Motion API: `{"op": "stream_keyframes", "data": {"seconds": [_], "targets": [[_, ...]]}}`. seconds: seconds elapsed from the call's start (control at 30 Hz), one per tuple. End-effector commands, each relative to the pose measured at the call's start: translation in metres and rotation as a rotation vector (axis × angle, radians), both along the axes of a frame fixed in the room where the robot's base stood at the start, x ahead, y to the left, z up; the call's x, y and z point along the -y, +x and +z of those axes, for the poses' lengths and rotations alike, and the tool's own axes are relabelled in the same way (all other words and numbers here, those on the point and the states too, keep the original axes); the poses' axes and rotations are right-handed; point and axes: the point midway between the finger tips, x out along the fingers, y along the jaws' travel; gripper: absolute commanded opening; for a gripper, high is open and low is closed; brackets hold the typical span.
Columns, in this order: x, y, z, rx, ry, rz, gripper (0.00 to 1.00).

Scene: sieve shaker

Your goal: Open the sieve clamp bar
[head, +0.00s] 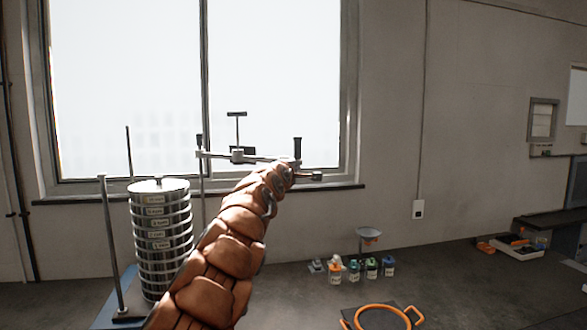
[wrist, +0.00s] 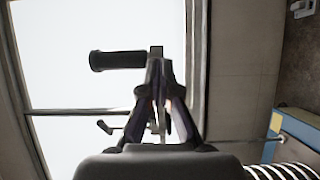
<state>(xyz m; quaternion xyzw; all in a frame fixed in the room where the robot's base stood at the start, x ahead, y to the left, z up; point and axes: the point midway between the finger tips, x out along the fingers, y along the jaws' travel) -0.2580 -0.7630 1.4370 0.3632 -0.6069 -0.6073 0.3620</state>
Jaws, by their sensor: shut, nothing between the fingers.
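The sieve clamp bar (head: 218,155) is a grey bar, roughly level, in front of the window in the head view. It extends right from a thin rod, clear of the sieve stack (head: 160,235). A T-shaped screw handle (head: 237,128) stands at its middle, and a black upright grip (head: 297,148) at its right end. My gripper (wrist: 160,75) is shut and empty in the wrist view, with its tips by the bar end and a black grip (wrist: 118,61). Whether they touch is unclear. My arm hides part of the bar in the head view.
Upright rods (head: 108,240) stand beside the stack on a blue base (head: 118,298). Small bottles (head: 372,268), a funnel (head: 369,234) and an orange-rimmed ring (head: 383,318) are on the bench to the right. Bench space between them and the far-right tray (head: 520,248) is clear.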

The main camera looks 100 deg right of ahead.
Motion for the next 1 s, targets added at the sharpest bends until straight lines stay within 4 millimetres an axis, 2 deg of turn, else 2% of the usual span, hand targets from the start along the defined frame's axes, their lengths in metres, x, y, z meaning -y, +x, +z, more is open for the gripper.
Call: {"op": "stream_keyframes", "data": {"seconds": [0.27, 0.6, 1.0], "targets": [[0.004, 0.011, 0.000, 0.000, -0.001, 0.011, 0.00], [0.004, 0.012, 0.000, 0.000, -0.001, 0.012, 0.00], [-0.013, 0.023, -0.005, -0.001, -0.004, 0.015, 0.00]]}}
